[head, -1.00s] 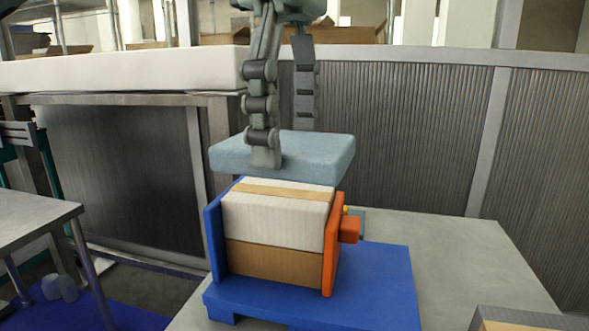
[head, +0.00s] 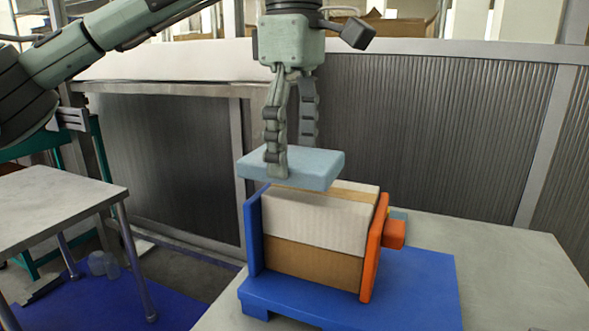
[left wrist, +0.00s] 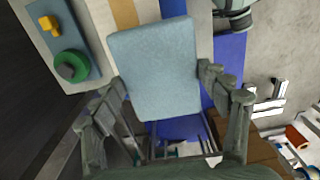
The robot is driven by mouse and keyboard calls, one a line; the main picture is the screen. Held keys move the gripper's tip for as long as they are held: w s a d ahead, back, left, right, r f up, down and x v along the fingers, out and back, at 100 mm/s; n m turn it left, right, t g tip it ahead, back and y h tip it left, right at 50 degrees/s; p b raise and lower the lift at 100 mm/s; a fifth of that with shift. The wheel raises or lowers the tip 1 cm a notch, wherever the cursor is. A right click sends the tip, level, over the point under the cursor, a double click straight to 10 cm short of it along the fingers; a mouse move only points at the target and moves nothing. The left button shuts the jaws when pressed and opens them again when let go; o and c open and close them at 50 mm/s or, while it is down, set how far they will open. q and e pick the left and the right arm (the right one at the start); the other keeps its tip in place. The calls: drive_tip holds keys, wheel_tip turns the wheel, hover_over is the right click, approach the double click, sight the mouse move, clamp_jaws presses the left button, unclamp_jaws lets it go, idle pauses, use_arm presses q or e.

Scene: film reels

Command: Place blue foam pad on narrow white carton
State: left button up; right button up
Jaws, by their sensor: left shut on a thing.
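The blue foam pad (head: 315,168) is a flat light-blue block. My left gripper (head: 292,158) is shut on it, one finger on its near side and the other behind it. The pad also shows between the fingers in the left wrist view (left wrist: 155,70). The narrow white carton (head: 315,220), with a tan tape strip on top, lies below the pad. The pad hangs over its left and middle part and overhangs toward the left. Whether they touch I cannot tell. My right gripper is not in view.
The white carton rests on a brown carton (head: 310,263), between a blue upright plate (head: 253,235) and an orange plate (head: 373,250) on a blue base (head: 420,290). A grey table (head: 530,270) has free room at right. Another table (head: 60,205) stands at left.

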sight(294, 156)
use_arm(q)
wheel_tip(294, 156, down, 3)
drive_tip(key=shift+r, duration=0.1)
drive_tip(key=shift+f, duration=0.35)
drive_tip(key=o, duration=0.9)
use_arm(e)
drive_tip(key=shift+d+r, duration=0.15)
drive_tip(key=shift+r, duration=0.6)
use_arm(q)
drive_tip(key=shift+o, duration=0.2)
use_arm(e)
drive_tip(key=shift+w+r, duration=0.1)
use_arm(q)
drive_tip(key=shift+r, duration=0.35)
wheel_tip(294, 156, up, 7)
drive_tip(key=shift+r+p, duration=0.1)
drive_tip(key=shift+p, duration=0.5)
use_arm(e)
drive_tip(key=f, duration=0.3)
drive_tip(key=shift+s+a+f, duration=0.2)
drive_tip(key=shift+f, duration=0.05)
